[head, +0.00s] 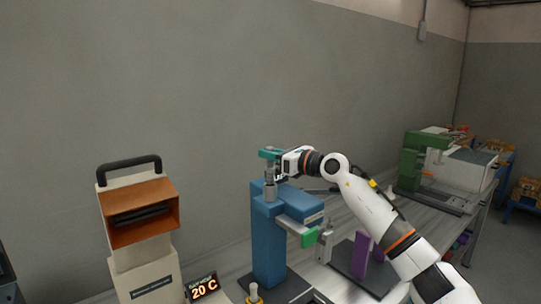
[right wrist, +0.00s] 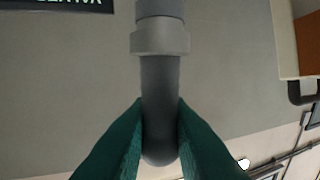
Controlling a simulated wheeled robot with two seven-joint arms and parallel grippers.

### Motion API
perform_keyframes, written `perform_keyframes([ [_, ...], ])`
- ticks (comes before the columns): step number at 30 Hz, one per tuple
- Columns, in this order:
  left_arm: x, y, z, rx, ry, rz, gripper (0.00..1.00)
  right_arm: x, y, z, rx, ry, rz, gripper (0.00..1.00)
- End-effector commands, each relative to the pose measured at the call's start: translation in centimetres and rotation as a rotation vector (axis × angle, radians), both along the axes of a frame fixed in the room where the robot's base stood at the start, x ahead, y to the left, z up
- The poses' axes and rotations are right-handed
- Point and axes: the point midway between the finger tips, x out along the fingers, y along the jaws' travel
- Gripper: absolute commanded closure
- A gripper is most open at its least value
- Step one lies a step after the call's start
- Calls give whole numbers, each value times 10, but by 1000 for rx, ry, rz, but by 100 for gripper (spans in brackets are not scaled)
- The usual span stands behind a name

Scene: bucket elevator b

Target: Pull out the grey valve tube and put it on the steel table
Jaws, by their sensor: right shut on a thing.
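The grey valve tube (head: 270,178) stands upright at the top of the blue column (head: 268,240) in the head view. I cannot tell whether its lower end still sits in the column. My right gripper (head: 270,154), with teal fingers, is shut on the tube's upper end. In the right wrist view the dark grey tube (right wrist: 160,85) runs between both fingers (right wrist: 160,125), with a lighter collar above them. The steel table (head: 345,205) stretches behind and to the right of the column. My left gripper is not in view.
A beige unit with an orange opening (head: 138,215) and a "20 C" display (head: 203,289) stand left of the column. A green machine (head: 412,160) stands at the far right. Purple uprights (head: 361,252) stand right of the column.

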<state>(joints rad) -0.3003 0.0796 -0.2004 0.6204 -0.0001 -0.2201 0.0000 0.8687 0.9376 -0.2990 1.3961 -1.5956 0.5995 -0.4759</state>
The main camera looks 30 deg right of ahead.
Motion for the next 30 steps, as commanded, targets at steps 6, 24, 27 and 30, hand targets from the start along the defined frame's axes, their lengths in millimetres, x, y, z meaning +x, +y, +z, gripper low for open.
perform_keyframes([
  [6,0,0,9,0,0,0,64,0,0,13,1,-3,-1,100],
  [24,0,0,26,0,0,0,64,0,0,32,1,-3,-1,100],
  [27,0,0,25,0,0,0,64,0,0,32,1,-3,-1,100],
  [30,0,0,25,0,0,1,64,0,0,32,1,-3,-1,100],
])
